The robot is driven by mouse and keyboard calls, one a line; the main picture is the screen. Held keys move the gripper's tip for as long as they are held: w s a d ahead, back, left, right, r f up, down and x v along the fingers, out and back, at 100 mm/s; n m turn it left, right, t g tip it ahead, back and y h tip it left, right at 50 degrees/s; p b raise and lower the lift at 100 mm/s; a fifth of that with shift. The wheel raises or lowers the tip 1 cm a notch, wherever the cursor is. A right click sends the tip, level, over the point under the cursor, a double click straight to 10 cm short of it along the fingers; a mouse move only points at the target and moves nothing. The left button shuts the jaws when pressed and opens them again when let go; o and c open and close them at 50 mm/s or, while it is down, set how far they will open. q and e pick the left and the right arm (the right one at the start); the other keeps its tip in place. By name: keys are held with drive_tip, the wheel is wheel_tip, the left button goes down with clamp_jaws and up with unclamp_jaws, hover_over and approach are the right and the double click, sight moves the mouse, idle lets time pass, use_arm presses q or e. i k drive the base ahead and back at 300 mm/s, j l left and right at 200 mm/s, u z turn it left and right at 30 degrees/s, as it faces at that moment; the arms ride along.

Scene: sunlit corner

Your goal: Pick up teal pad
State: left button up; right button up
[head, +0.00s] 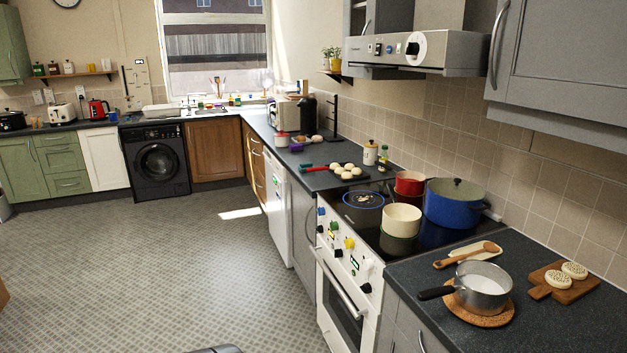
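I cannot make out a teal pad for certain in the head view. A small red-and-teal item (312,167) lies on the far part of the right-hand counter, left of a dark tray of pale buns; it is too small to identify. Neither of my grippers shows. A dark rounded part at the bottom edge is cut off and I cannot tell what it is.
The right-hand counter (545,320) holds a saucepan (484,288) on a cork mat, a spoon on its rest and a board with crumpets (566,285). The stove has a blue pot (454,205), a cream pot (401,221) and a red pot. The patterned floor (150,270) is clear.

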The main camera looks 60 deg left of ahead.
sight(303, 167)
drive_tip(key=u, duration=2.05)
drive_tip(key=i+j+u, duration=0.25)
drive_tip(key=i, duration=0.35)
drive_tip(key=i+u, duration=0.25)
drive_tip(key=i, duration=1.4)
